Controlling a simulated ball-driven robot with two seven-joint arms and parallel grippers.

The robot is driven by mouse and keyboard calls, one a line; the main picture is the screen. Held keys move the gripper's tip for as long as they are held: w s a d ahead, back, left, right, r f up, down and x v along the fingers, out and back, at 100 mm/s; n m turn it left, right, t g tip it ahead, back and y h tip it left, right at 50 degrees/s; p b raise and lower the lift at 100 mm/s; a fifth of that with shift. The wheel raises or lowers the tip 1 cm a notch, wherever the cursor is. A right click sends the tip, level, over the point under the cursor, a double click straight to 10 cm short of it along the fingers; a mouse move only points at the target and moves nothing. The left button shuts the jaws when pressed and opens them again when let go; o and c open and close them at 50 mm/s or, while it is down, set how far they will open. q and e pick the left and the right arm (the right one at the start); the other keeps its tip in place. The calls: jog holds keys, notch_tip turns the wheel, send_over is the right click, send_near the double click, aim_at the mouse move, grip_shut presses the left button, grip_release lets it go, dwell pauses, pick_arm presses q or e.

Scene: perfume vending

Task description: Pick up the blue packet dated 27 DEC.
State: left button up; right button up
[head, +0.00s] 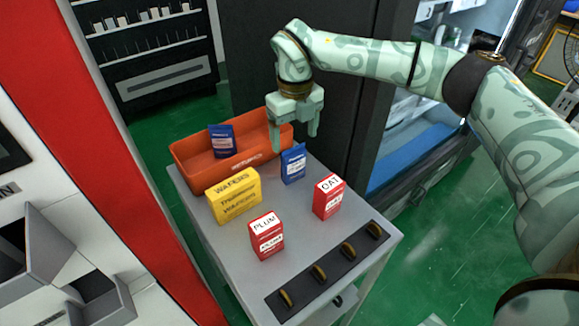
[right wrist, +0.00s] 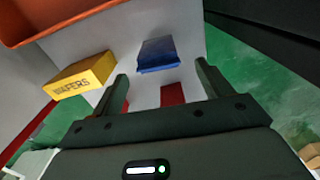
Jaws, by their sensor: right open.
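One blue packet (head: 293,164) with a white label stands on the grey table beside the orange tray. Another blue packet (head: 222,141) stands inside the orange tray (head: 188,172). The dates on both are too small to read. My right gripper (head: 294,142) is open and empty, pointing down just above the packet on the table. In the right wrist view, a blue packet (right wrist: 157,52) shows ahead of the open fingers (right wrist: 162,70), between their lines and apart from them. My left gripper is not in view.
A yellow WAFERS box (head: 234,196), a red PLUM box (head: 266,236) and a red OAT box (head: 328,197) stand nearby on the table (head: 215,238). A black strip with several brass knobs (head: 319,271) lies along the front edge. A dark cabinet stands behind.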

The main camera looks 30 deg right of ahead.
aim_at(294, 150)
notch_tip(294, 150, down, 4)
jog(key=shift+w+a+r+b, duration=0.1)
jog(key=shift+w+b, duration=0.05)
jog(key=shift+b, duration=0.25)
jog(key=shift+f, duration=0.4)
notch_tip(294, 150, down, 5)
jog(key=b, duration=0.2)
jog(key=shift+f+b, duration=0.1)
jog(key=shift+b, duration=0.3)
jog(key=shift+s+r, duration=0.2)
jog(key=c, duration=1.1)
